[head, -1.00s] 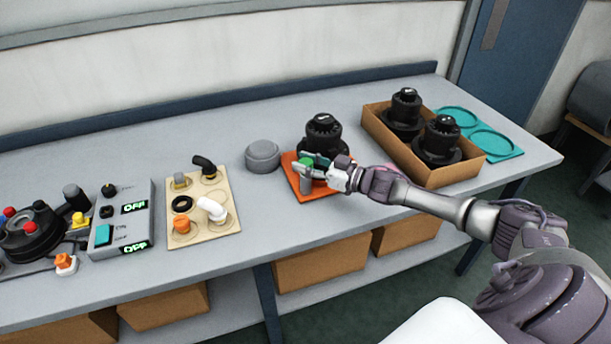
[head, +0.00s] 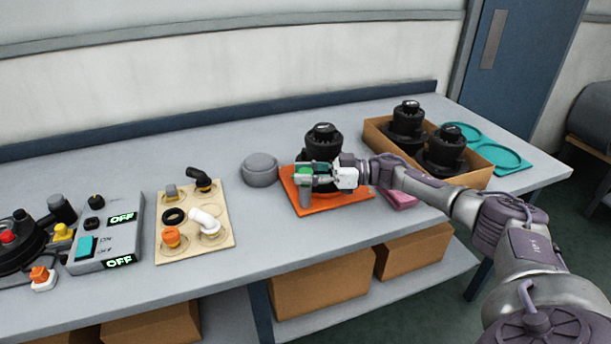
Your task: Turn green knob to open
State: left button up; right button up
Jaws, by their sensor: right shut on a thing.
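The green knob (head: 305,170) shows at the front of a black scrubber tank (head: 323,143), which stands on an orange mat (head: 336,201) at the middle right of the table. My right gripper (head: 308,173) comes in from the right and is shut on the knob. The fingers hide part of the knob, so its exact turn angle cannot be told. A grey-green cylinder (head: 305,195) hangs below the knob by the fingers. My left gripper is not in view.
A grey round lid (head: 260,169) sits left of the mat. A cardboard box (head: 465,180) with two black tanks and a teal tray (head: 515,160) stand right. A fittings board (head: 190,245) and a control box (head: 108,240) reading OFF stand left.

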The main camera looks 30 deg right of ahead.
jog(key=shift+r, duration=0.15)
jog(key=o, duration=1.2)
jog(key=shift+c, duration=0.2)
jog(key=v, duration=0.7)
jog(key=shift+d, duration=0.2)
